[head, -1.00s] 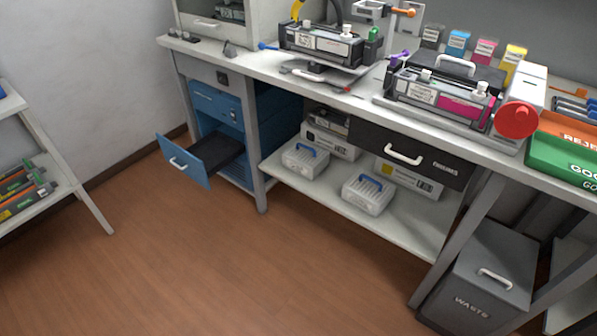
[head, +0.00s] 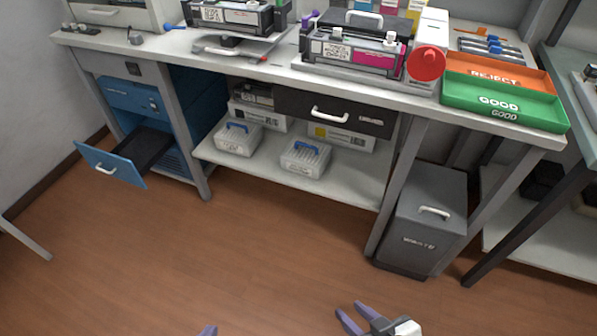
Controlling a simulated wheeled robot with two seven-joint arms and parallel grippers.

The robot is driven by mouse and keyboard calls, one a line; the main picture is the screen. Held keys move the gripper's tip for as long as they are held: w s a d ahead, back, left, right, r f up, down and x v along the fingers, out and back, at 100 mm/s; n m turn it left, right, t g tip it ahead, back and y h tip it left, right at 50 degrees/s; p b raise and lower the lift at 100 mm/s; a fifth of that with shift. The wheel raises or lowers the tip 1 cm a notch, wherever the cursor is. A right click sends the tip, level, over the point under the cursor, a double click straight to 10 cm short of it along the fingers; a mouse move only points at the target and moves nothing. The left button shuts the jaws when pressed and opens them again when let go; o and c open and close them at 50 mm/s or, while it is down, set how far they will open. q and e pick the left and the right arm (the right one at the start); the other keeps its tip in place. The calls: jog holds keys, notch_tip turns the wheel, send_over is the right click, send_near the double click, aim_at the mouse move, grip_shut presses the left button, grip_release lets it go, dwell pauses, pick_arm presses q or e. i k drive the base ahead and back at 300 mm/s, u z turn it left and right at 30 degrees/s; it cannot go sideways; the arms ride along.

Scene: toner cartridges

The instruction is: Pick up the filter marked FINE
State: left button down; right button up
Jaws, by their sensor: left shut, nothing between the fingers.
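Two pale filter boxes with blue handles stand on the lower shelf under the workbench: a left filter (head: 239,139) and a right filter (head: 305,159). No FINE marking is readable on either. My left gripper (head: 208,330) barely shows at the bottom edge, a purple fingertip, shut and empty. My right gripper (head: 350,309) is at the bottom centre with its purple fingers apart, open and empty. Both grippers are well in front of the shelf and far from the filters.
The lower shelf (head: 262,175) also holds boxes behind the filters. A black drawer (head: 300,106) hangs above it. An open blue drawer (head: 112,165) juts out at left. A grey waste bin (head: 420,220) stands at right. The brown floor (head: 200,255) in front is clear.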

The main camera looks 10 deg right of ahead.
aim_at(238, 137)
jog(key=u, duration=0.3)
jog(key=i, duration=0.35)
jog(key=u, duration=1.05)
jog(key=i, duration=1.2)
jog(key=z, duration=0.4)
jog(key=i, duration=1)
jog(key=z, duration=0.9)
